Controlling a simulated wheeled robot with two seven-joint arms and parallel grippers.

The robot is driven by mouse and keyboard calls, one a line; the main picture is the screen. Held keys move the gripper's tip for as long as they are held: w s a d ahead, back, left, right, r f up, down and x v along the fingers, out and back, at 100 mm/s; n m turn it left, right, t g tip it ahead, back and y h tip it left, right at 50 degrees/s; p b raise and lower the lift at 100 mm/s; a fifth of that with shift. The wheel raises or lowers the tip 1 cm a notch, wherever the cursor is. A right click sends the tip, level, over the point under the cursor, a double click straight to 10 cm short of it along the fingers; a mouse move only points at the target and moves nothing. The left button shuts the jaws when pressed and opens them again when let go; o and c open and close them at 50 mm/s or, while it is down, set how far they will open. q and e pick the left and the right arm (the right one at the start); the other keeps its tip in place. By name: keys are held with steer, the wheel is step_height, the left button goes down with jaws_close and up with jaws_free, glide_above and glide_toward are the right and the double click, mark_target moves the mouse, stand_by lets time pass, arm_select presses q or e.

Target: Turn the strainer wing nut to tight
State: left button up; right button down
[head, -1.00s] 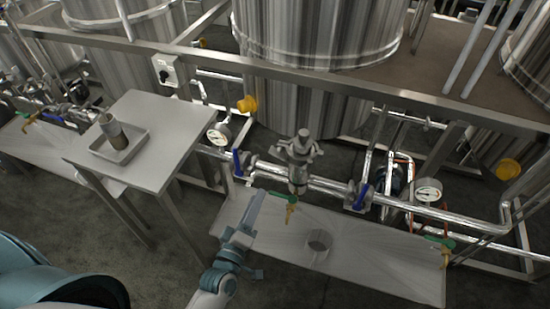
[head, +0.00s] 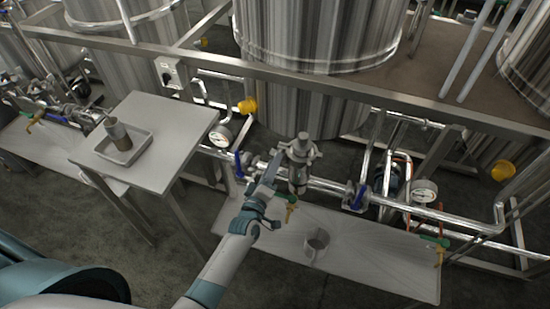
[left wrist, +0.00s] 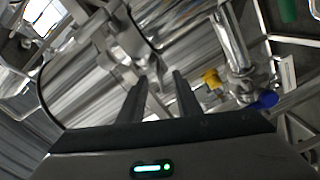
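The strainer (head: 298,178) is an upright steel body on the pipe line in the middle of the head view. Its winged top nut (head: 301,150) has lobes sticking out and a short stub above. My left gripper (head: 274,166) is just left of the nut, pointing up towards it. In the left wrist view the two dark fingers (left wrist: 160,88) stand apart with nothing clearly between them. A grey lobed metal part, likely the nut (left wrist: 128,45), lies just beyond the fingertips. Contact cannot be made out. My right gripper is not in view.
Blue-handled valves (head: 358,197) flank the strainer, with a green-handled tap (head: 287,199) below it. A side table (head: 180,140) with a tray (head: 103,148) is at left. A frame rail (head: 330,84) crosses behind.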

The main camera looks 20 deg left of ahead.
arm_select(q)
steer(key=shift+w, duration=1.05)
jaws_close()
